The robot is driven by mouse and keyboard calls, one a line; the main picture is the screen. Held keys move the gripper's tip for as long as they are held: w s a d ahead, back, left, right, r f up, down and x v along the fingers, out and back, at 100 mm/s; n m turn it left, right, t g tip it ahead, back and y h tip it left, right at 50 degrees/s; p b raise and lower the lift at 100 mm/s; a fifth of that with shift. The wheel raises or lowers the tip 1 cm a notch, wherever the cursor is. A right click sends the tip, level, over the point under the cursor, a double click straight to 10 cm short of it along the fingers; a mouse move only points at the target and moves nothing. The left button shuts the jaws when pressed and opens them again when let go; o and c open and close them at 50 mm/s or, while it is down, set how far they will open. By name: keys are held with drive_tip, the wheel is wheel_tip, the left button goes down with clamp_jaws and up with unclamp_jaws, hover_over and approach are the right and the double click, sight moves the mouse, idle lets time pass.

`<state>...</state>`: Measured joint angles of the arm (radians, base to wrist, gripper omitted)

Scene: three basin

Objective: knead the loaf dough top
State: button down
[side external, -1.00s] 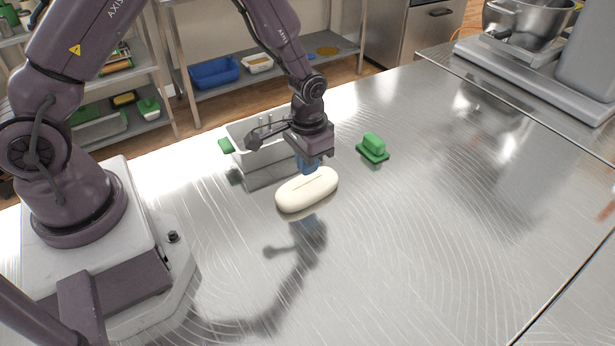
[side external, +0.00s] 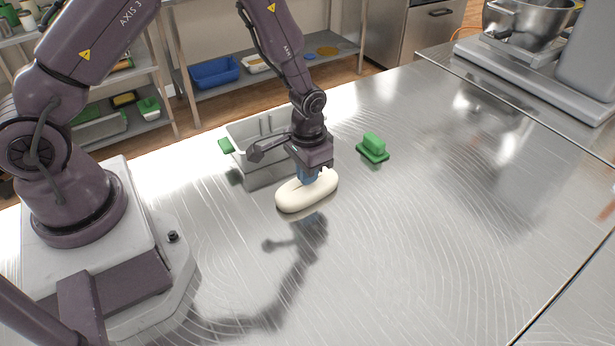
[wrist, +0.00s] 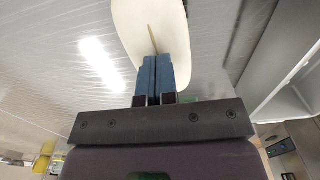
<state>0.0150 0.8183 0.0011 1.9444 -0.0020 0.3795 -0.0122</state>
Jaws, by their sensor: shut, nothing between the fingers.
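The loaf dough (side external: 296,194) is a pale, rounded oblong lying on the steel table. It also shows in the wrist view (wrist: 130,28), with a slit line along its top. My gripper (side external: 307,178) is shut, its blue fingers together with nothing between them. Its fingertips are at the top of the dough and seem to touch or press into it. In the wrist view the shut fingers (wrist: 152,62) overlap the end of the slit and hide part of the dough.
A grey basin (side external: 243,139) with compartments stands just behind the dough, a green piece at its left end. The table's front and right are clear.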

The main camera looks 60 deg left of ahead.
drive_tip(key=shift+f, duration=0.4)
idle(0.3)
idle(0.6)
drive_tip(key=shift+r, duration=1.55)
wheel_tip(320, 180, up, 6)
